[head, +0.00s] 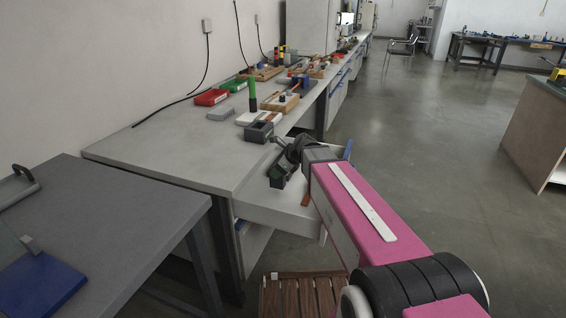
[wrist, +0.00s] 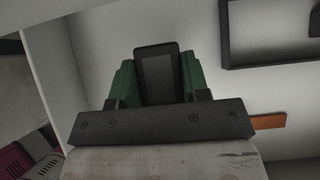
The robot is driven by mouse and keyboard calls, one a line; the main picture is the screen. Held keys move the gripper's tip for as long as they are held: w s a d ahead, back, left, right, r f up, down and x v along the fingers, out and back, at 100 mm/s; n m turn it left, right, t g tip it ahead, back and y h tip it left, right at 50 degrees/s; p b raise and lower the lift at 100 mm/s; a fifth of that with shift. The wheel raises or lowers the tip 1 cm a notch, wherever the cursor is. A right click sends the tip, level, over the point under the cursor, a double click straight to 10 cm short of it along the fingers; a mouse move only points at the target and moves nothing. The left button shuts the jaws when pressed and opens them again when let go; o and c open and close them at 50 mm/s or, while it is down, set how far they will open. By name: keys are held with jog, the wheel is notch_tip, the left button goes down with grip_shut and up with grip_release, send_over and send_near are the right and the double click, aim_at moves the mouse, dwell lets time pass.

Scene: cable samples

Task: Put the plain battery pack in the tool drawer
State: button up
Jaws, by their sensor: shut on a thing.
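The dark, plain battery pack (wrist: 158,78) sits between the two green fingers of my gripper (wrist: 158,88) in the wrist view. My gripper (head: 282,174) is shut on it. In the head view the gripper is over the pulled-out white drawer (head: 262,209) under the long bench, and the pack is hard to tell from the dark fingers. In the wrist view the drawer's pale floor (wrist: 100,35) lies behind the pack. The pack looks held above that floor; the gap cannot be judged.
In the wrist view a dark rectangular frame (wrist: 225,40) and an orange-brown piece (wrist: 268,122) lie in the drawer. A dark grey block (head: 259,132) and a green cylinder (head: 252,92) stand on the bench (head: 175,150) above. A wooden slatted stool (head: 300,295) is below.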

jog(key=shift+w+d+f, duration=0.3)
jog(key=shift+w+f, duration=0.3)
jog(key=shift+w, duration=1.9)
jog(key=shift+w+d+f, duration=0.3)
jog(key=shift+w+f, duration=0.25)
jog(key=shift+w, duration=1.95)
jog(key=shift+w+d+f, duration=0.3)
jog(key=shift+w+f, duration=0.3)
jog(key=shift+w, duration=1.9)
jog(key=shift+f, duration=0.1)
jog(key=o, duration=1.2)
jog(key=v, duration=1.2)
jog(key=shift+d, duration=0.1)
